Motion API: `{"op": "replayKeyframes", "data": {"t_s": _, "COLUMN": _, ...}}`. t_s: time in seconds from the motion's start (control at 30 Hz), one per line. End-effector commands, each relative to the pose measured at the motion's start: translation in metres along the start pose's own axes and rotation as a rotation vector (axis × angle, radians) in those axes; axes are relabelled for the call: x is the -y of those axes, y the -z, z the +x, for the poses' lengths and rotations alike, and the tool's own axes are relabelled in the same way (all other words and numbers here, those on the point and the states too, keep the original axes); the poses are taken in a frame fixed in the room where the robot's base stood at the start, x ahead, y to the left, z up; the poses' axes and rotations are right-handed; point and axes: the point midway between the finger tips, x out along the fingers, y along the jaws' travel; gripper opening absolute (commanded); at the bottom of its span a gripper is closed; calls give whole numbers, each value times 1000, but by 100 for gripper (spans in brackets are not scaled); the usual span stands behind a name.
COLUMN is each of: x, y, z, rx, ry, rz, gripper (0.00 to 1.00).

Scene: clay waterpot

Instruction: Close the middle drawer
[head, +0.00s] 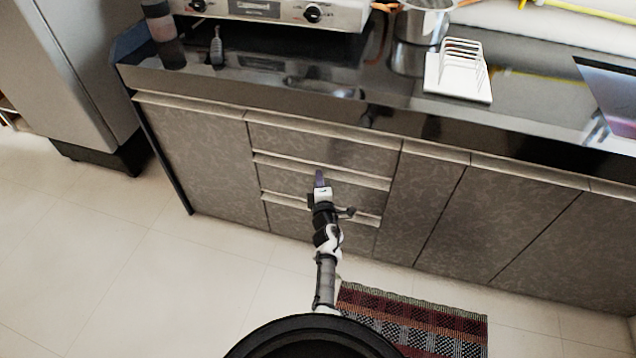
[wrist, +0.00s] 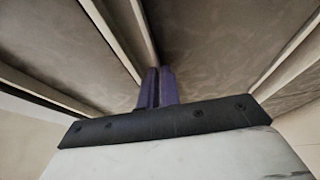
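A stack of drawers with grey patterned fronts and pale edge strips is set in the lower cabinet. The middle drawer (head: 287,179) is between the top drawer (head: 320,147) and the bottom drawer (head: 290,218). I cannot tell how far the middle drawer stands out. My gripper (head: 319,176) is in front of the middle drawer, its fingertips overlapping the front just below the drawer's strip. In the wrist view the purple fingers (wrist: 158,86) are together with nothing seen between them, near the patterned fronts. Whether they touch the drawer is not clear.
A dark countertop (head: 270,85) runs above, with a stove (head: 270,12), a pot (head: 420,22) and a white rack (head: 458,75). A fridge (head: 70,70) stands at the left. A striped rug (head: 430,320) lies on the floor, lower right. The tiled floor at left is clear.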

Motion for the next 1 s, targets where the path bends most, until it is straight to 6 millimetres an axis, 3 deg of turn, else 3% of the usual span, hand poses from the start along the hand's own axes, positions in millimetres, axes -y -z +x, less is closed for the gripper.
{"op": "replayKeyframes", "data": {"t_s": 0.27, "x": -4, "y": -2, "z": 4, "rx": 4, "ry": -5, "rz": 0, "gripper": 0}}
{"op": "replayKeyframes", "data": {"t_s": 0.3, "x": -4, "y": -2, "z": 4, "rx": 4, "ry": -5, "rz": 0, "gripper": 10}}
{"op": "replayKeyframes", "data": {"t_s": 0.43, "x": -4, "y": -2, "z": 4, "rx": 4, "ry": -5, "rz": 0, "gripper": 27}}
{"op": "replayKeyframes", "data": {"t_s": 0.83, "x": -2, "y": -2, "z": 3, "rx": 6, "ry": -1, "rz": 0, "gripper": 27}}
{"op": "replayKeyframes", "data": {"t_s": 1.0, "x": -2, "y": -2, "z": -11, "rx": 7, "ry": 1, "rz": 1, "gripper": 27}}
